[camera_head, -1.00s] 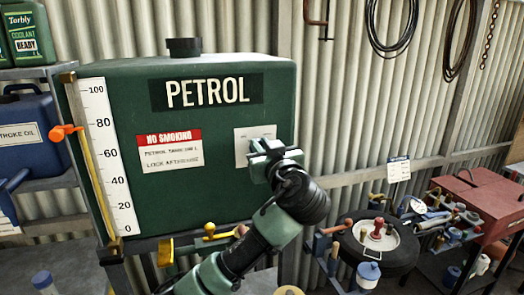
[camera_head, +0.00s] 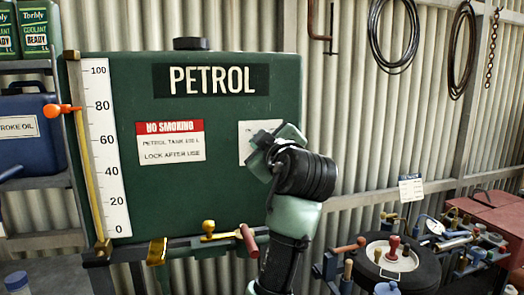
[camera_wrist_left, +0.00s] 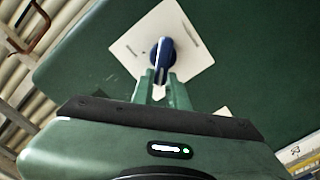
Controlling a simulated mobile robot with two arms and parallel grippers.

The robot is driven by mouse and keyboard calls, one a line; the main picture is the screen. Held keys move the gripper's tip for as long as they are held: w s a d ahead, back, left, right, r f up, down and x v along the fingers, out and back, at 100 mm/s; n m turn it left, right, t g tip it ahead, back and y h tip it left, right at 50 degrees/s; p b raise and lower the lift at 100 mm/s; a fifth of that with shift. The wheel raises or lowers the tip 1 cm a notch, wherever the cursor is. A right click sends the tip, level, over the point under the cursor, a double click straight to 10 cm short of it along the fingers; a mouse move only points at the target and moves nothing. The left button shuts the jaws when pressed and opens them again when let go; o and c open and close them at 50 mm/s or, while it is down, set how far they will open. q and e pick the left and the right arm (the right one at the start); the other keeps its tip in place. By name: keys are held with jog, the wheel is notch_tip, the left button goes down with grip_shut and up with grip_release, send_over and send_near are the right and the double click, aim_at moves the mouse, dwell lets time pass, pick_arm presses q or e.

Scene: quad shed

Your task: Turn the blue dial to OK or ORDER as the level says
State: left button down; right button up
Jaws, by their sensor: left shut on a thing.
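The green petrol tank (camera_head: 215,205) carries a white level scale (camera_head: 107,150) on its left side. An orange pointer (camera_head: 62,109) stands close to the 80 mark. In the left wrist view, the blue dial (camera_wrist_left: 162,54) sits on a white plate (camera_wrist_left: 190,40) fixed to the tank. My left gripper (camera_wrist_left: 160,84) is shut on the dial's grip. In the head view, the gripper (camera_head: 267,145) and its wrist cover the dial and most of the plate (camera_head: 246,138). The plate's wording is too small to read. My right gripper is not in view.
A blue oil can (camera_head: 35,165) stands on the left shelf. A cluttered tool bench (camera_head: 400,265) and red toolbox (camera_head: 500,215) are at the right.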

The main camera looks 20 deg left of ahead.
pick_arm(q)
jog(key=shift+f+n, duration=0.1)
jog(key=shift+n, duration=0.2)
jog(key=c, duration=1.4)
grip_release()
